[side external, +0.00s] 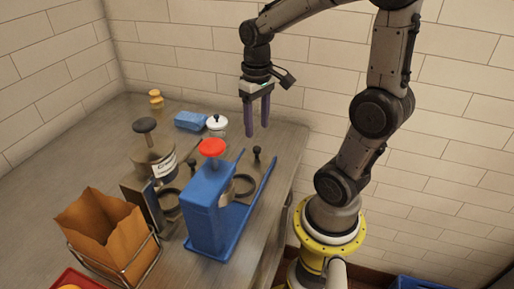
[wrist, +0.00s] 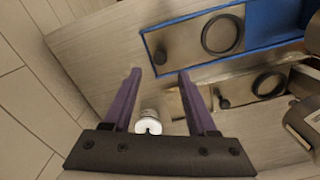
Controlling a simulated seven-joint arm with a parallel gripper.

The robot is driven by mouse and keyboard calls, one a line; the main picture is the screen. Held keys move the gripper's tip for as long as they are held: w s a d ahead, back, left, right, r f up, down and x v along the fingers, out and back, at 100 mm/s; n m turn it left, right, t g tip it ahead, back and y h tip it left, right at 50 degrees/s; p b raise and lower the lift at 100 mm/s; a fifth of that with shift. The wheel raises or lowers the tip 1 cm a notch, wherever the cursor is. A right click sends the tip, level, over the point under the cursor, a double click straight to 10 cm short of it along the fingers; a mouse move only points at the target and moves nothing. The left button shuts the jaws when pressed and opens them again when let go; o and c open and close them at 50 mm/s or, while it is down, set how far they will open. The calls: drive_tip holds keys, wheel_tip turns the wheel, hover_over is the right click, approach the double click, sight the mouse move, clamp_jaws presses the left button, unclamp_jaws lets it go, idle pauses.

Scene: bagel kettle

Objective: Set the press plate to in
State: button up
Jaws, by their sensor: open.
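A blue press (side external: 205,215) with a red round knob (side external: 212,147) stands upright on the counter. A grey plate with a round ring hole (side external: 242,186) and a small black knob (side external: 257,153) lies in its blue tray (side external: 262,190), extending out from the body. In the wrist view the plate (wrist: 188,45) shows at the top, its black knob (wrist: 160,56) near the end. My gripper (side external: 257,130) is open and empty, above the counter's back right part. In the wrist view my gripper (wrist: 160,72) has the plate's knob beyond its fingertips, apart from it.
A similar grey device (side external: 140,200) with a ring plate (wrist: 240,90) stands beside the blue press. A white-lidded jar (side external: 217,122), a blue packet (side external: 191,121), a labelled canister (side external: 153,160) and a paper bag in a wire holder (side external: 105,232) stand around. Tiled walls close the back.

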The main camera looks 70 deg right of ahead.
sight(257, 148)
wheel_tip(257, 148, down, 8)
drive_tip(key=shift+f, duration=0.2)
clamp_jaws()
idle(0.4)
idle(1.1)
